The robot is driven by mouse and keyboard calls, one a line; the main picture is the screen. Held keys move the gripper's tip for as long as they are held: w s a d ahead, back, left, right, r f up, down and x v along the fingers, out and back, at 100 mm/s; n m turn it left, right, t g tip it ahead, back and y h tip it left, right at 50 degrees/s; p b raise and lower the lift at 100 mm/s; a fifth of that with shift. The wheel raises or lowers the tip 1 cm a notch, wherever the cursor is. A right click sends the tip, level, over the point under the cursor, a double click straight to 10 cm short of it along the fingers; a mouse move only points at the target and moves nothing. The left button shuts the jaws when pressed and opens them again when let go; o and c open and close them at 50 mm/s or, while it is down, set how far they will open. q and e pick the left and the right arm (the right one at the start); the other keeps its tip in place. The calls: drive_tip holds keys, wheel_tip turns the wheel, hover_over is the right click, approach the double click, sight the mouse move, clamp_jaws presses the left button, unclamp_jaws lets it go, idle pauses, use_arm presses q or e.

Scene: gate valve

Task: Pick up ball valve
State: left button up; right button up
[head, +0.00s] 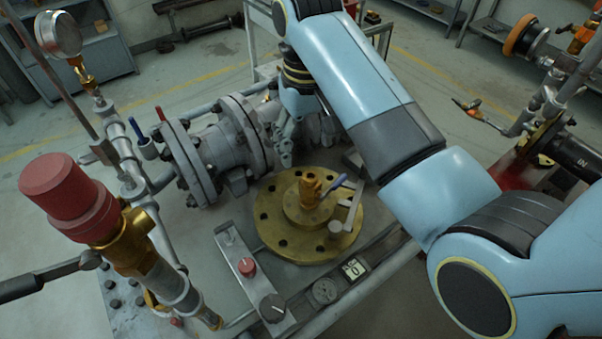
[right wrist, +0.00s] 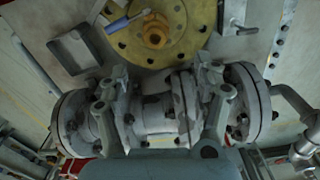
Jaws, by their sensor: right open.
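The ball valve (head: 311,189) is a small brass body with a blue lever. It stands on a round brass flange (head: 270,230) at the centre of the head view. In the right wrist view the ball valve (right wrist: 155,31) is near the top, its blue lever pointing left. My right gripper (head: 287,148) is open, behind and slightly left of the ball valve in the head view, close to the grey flanged pipe. Its spread fingers also show in the right wrist view (right wrist: 162,88), with no object held between them. My left gripper is not in view.
A grey flanged pipe valve (head: 222,145) lies behind and left of the brass flange. A red-capped relief valve (head: 68,200) and a gauge (head: 58,34) stand at left. A control box (head: 247,268) with knobs sits in front. Open floor lies beyond.

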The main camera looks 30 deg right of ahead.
sight(310, 180)
drive_tip(key=f, duration=0.2)
drive_tip(key=s+f, duration=0.1)
drive_tip(key=f, duration=0.1)
drive_tip(key=shift+d+f, duration=0.15)
drive_tip(key=shift+f, duration=0.5)
wheel_tip(310, 180, down, 4)
drive_tip(key=shift+s+d+r+p, duration=0.15)
drive_tip(key=shift+r+p, duration=0.05)
drive_tip(key=shift+p, duration=0.5)
drive_tip(key=shift+f, duration=0.5)
drive_tip(key=c, duration=0.8)
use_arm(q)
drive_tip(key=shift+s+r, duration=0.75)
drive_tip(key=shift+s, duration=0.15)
use_arm(e)
clamp_jaws()
drive_tip(key=shift+r, duration=0.1)
